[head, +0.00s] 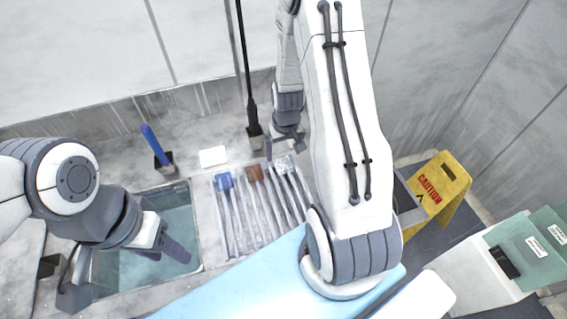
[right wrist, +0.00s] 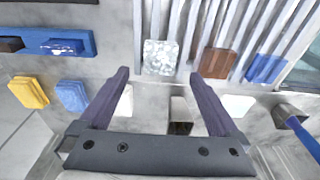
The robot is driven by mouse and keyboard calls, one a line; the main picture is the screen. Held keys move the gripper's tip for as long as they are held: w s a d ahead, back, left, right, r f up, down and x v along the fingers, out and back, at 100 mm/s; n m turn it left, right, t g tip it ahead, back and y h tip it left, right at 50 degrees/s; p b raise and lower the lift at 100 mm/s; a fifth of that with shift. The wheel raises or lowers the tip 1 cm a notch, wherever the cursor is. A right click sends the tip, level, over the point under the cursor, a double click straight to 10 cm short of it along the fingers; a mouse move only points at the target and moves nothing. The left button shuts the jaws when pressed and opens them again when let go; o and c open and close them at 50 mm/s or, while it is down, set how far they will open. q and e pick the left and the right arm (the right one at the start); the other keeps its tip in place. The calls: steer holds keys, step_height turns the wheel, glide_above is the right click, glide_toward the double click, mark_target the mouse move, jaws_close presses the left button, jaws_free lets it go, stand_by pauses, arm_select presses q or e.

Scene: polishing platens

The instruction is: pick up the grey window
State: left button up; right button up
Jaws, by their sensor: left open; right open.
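The grey window (head: 284,165) seems to be the grey, speckled square piece at the end of the ribbed rack, right of a brown and a blue piece. In the right wrist view it (right wrist: 161,57) lies flat just beyond the fingertips, roughly centred between them. My right gripper (head: 283,145) is open and empty close to the piece; I see no contact. Its spread fingers (right wrist: 160,76) show in the right wrist view. My left gripper (head: 163,248) is open over the water basin, away from the rack, and its fingers are partly hidden.
Beside the grey piece are the brown piece (right wrist: 220,62) and the blue piece (right wrist: 265,68). A holder with a blue handle (head: 153,143), a white block (head: 213,156) and a black pole (head: 246,80) stand behind the rack. The basin (head: 183,204) is left; a yellow caution sign (head: 441,185) is right.

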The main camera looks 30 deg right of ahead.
mark_target(283, 163)
steer(key=shift+f, duration=0.5)
steer(key=f, duration=0.4)
steer(key=shift+w+f+b, duration=0.2)
steer(key=shift+f+b, duration=0.1)
steer(key=shift+b, duration=0.1)
steer(key=shift+r, duration=0.1)
jaws_close()
